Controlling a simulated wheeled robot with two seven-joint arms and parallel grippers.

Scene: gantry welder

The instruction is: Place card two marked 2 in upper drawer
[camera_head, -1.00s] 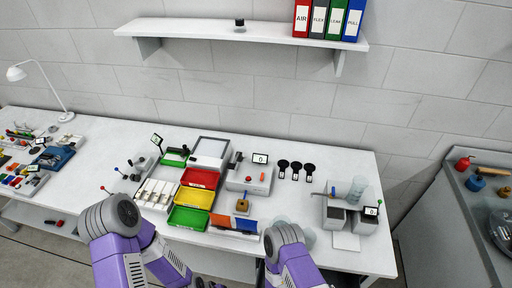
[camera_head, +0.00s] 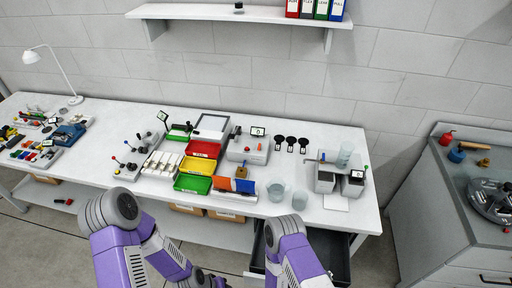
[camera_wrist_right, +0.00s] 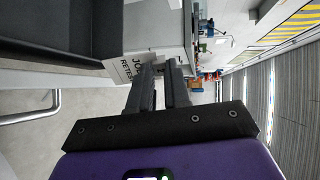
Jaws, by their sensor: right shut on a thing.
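In the right wrist view a pale card (camera_wrist_right: 124,68) with dark print, partly readable as "JO" and "RETES", is at my right gripper (camera_wrist_right: 160,75). The gripper is shut on it; the fingers hide part of the print, and no 2 is readable. Beside the card, up and left, is an open drawer with a dark inside (camera_wrist_right: 55,30). In the head view the open dark drawer (camera_head: 330,254) sticks out under the bench's right part, behind my right arm; my right gripper is hidden there. My left gripper (camera_head: 207,281) shows small and dark at the bottom edge; its jaws are unclear.
The white bench (camera_head: 300,190) holds red, yellow and green bins (camera_head: 193,183), clear cups (camera_head: 276,190) and a grey device (camera_head: 340,180). A metal handle (camera_wrist_right: 35,112) is near the drawer in the wrist view. A grey cabinet (camera_head: 430,220) stands at right.

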